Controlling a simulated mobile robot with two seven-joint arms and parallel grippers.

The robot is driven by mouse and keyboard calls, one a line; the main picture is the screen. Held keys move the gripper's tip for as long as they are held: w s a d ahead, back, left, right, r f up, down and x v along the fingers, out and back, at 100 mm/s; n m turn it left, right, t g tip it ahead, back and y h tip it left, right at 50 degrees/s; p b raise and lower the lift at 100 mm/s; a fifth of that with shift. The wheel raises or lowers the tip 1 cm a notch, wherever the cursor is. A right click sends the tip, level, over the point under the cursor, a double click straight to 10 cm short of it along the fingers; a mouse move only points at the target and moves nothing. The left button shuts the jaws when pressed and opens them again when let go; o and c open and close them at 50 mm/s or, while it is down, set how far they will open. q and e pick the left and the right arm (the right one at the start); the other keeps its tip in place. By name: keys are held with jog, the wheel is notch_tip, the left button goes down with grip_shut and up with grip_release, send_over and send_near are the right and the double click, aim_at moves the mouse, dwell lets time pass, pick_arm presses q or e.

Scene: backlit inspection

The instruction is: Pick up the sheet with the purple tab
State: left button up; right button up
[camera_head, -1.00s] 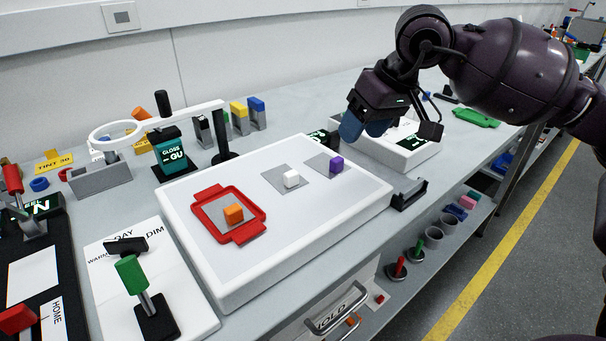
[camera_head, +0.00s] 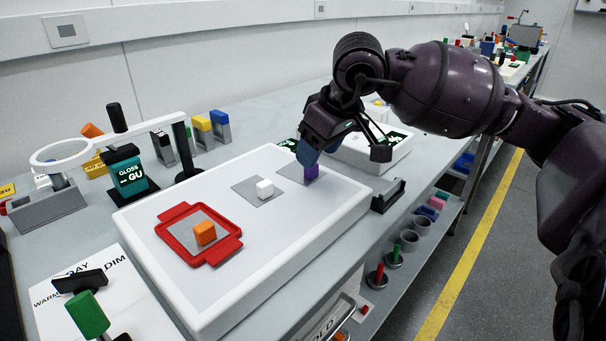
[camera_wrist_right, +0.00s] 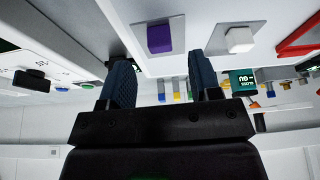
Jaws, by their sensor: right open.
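The sheet with the purple tab is a small grey square lying on the right part of a white light panel (camera_head: 140,222). Its purple tab (camera_head: 311,173) stands up from it and also shows in the right wrist view (camera_wrist_right: 159,38), with the grey sheet (camera_wrist_right: 178,27) around it. My right gripper (camera_head: 308,152) is at the tab in the head view, partly covering the sheet. In the right wrist view its two blue fingers (camera_wrist_right: 163,82) are apart with nothing between them, and the tab lies beyond their tips. My left gripper is not in view.
On the same panel, a grey sheet with a white tab (camera_head: 265,188) lies to the left, and an orange-tabbed sheet (camera_head: 204,233) lies in a red frame (camera_head: 166,216). A ring magnifier (camera_head: 62,152) stands behind left. A black bracket (camera_head: 388,195) is by the panel's right edge.

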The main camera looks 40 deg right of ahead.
aim_at(301, 167)
jog(key=b+x, duration=0.1)
jog(key=x, duration=0.2)
jog(key=shift+w+f, duration=0.1)
jog(key=shift+f, duration=0.2)
jog(key=shift+w+f, duration=0.15)
jog(key=shift+f, duration=0.1)
jog(key=shift+r, duration=0.15)
jog(key=shift+c, duration=1.3)
jog(key=c, duration=0.7)
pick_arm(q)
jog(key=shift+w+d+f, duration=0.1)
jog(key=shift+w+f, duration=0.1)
pick_arm(e)
jog(key=shift+c, duration=0.2)
jog(key=shift+r, duration=0.1)
